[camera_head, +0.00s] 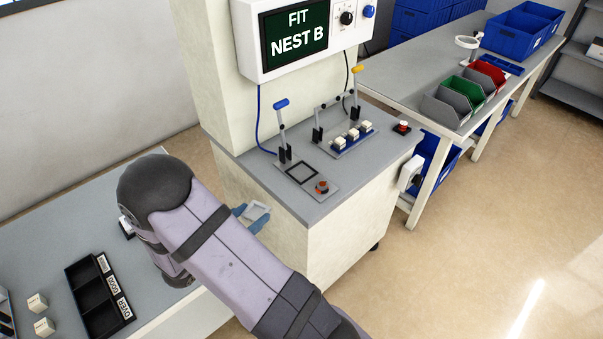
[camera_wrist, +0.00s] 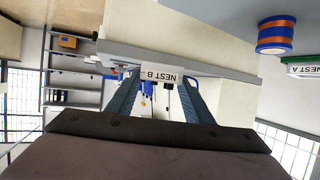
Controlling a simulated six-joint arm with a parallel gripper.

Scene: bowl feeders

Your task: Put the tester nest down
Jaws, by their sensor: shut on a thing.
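My gripper (camera_head: 250,216) is shut on a pale nest (camera_head: 256,211), held in the air beside the front left side of the tester cabinet. In the wrist view my gripper (camera_wrist: 160,82) shows its two blue-grey fingers on either side of the nest's white label (camera_wrist: 160,76), which reads NEST B upside down. A square black-framed spot (camera_head: 302,172) on the cabinet top looks empty. It lies above and to the right of the nest in the head view. My arm hides part of the left bench.
A blue-handled lever (camera_head: 282,125) and a red button (camera_head: 322,187) flank the framed spot. A fixture with several white blocks (camera_head: 353,134) stands behind. A green-edged NEST A piece (camera_wrist: 305,70) and a blue-and-copper spool (camera_wrist: 273,35) show in the wrist view. A black tray (camera_head: 88,292) sits lower left.

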